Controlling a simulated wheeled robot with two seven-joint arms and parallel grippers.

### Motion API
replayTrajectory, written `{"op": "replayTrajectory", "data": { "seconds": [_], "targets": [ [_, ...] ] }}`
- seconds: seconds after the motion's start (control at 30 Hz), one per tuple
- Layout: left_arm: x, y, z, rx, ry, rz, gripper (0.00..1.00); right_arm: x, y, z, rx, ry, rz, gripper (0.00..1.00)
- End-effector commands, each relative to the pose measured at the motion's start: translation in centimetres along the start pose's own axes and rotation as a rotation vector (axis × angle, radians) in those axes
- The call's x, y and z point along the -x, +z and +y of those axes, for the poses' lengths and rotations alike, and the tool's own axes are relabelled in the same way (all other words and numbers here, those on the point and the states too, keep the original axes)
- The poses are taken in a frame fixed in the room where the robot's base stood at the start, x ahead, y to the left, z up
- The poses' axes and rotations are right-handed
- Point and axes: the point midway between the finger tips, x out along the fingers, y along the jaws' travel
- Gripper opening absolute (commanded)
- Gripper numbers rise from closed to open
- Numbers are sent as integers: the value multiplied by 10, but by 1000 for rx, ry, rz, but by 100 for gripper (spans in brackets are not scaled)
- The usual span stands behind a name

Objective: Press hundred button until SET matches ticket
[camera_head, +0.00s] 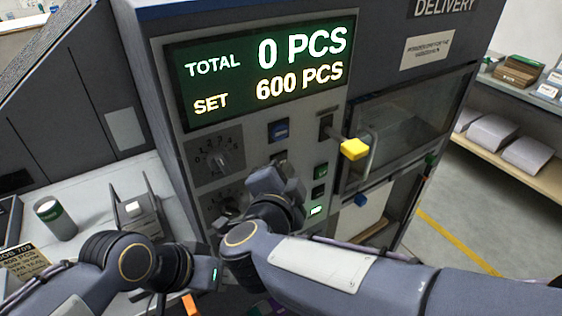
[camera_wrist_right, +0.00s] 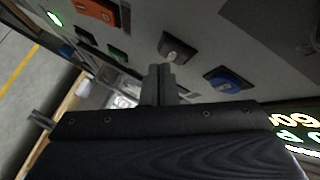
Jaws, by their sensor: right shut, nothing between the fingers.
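The display (camera_head: 262,72) reads TOTAL 0 PCS and SET 600 PCS. The ticket (camera_head: 22,262) at the lower left shows 400 PCS, partly cut off. My right gripper (camera_head: 272,185) is in front of the panel, its fingertips hidden in the head view. In the right wrist view the shut, empty fingers (camera_wrist_right: 160,72) are close to a dark square with a pale button (camera_wrist_right: 174,50); contact cannot be told. A blue button (camera_head: 279,130) is above; it also shows in the wrist view (camera_wrist_right: 228,80). No hundred label is legible. My left gripper (camera_head: 208,272) is low, its fingers not clear.
Dials (camera_head: 214,154) are left of the buttons, green buttons (camera_head: 320,171) to their right. A yellow-tipped lever (camera_head: 354,149) juts out beside the delivery window (camera_head: 408,125).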

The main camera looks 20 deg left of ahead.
Motion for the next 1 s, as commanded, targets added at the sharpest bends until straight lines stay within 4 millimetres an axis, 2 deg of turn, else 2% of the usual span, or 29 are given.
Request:
{"op": "replayTrajectory", "data": {
  "seconds": [0.43, 1.0],
  "targets": [
    [0, 0, 0, 0, 0, 0, 36, 5, -3, 3, -1, 0, 0, 0],
    [-2, 1, -1, 0, 0, 0, 36, 37, -27, 27, -1, 0, 0, 0]
  ]
}}
